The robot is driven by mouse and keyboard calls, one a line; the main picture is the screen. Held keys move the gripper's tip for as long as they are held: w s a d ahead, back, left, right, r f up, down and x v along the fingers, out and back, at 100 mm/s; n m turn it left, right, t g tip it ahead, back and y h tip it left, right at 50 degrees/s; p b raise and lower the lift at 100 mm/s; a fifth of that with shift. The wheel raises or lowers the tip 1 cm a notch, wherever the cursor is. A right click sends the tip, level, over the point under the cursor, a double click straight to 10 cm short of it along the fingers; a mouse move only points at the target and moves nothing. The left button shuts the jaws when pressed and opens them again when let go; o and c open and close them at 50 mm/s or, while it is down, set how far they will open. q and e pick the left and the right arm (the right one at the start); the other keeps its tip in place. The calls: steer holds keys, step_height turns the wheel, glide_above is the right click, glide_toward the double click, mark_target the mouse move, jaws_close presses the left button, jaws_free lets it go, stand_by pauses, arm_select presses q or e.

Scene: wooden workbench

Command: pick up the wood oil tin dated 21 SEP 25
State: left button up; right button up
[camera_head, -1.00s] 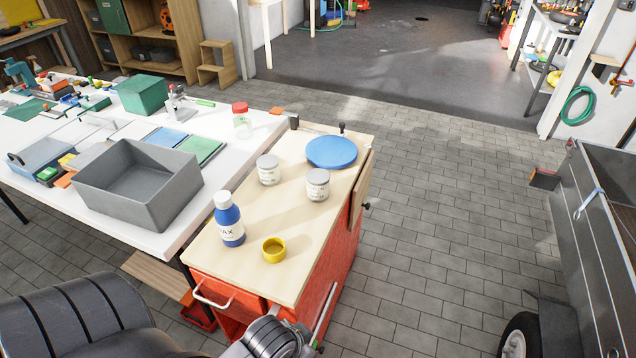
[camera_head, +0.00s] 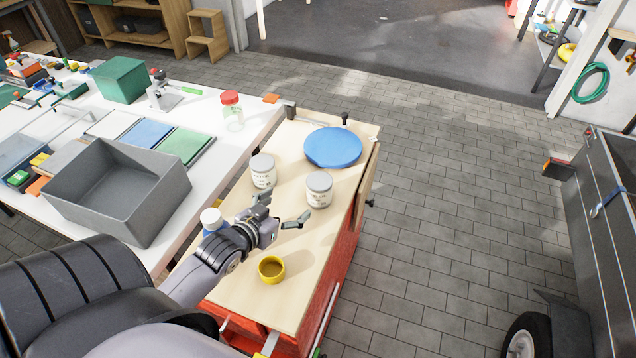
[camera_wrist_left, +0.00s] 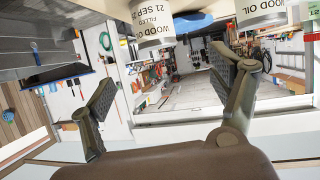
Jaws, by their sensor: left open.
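Two white tins with grey lids stand on the wooden cart top. The right tin (camera_head: 319,192) shows upside down at the left in the left wrist view (camera_wrist_left: 151,22); its label reads WOOD OIL, FILLED, 21 SEP 2-something, the last digit unclear. The left tin (camera_head: 263,172) appears at the right there (camera_wrist_left: 261,10), reading WOOD OIL; its date is out of frame. My left gripper (camera_head: 283,208) is open and empty, in front of both tins in the head view. Its spread fingers show in the wrist view (camera_wrist_left: 165,80). My right gripper is not in view.
A blue bottle with a white cap (camera_head: 211,217) is mostly hidden behind my left arm. A yellow cup (camera_head: 271,269) stands near the cart's front. A blue disc (camera_head: 333,147) lies behind the tins. A grey bin (camera_head: 160,211) stands on the white table.

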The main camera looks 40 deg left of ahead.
arm_select(q)
glide_toward(319, 184)
steer(key=w+f, duration=0.1)
steer(key=w, duration=0.1)
steer(key=w+a+f, duration=0.1)
steer(key=w+f, duration=0.1)
steer(key=shift+w+a+f+p, duration=0.1)
steer(key=shift+w+a+p, duration=0.05)
steer(key=shift+w+p, duration=0.2)
steer(key=shift+w+f, duration=0.15)
steer(key=shift+w, duration=0.45)
steer(key=x, duration=0.4)
steer(key=shift+w+f+p, duration=0.1)
steer(key=shift+w+p, duration=0.2)
steer(key=shift+p, duration=0.1)
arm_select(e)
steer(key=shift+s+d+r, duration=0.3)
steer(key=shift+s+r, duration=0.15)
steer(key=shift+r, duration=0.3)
arm_select(q)
steer(key=shift+c, duration=0.2)
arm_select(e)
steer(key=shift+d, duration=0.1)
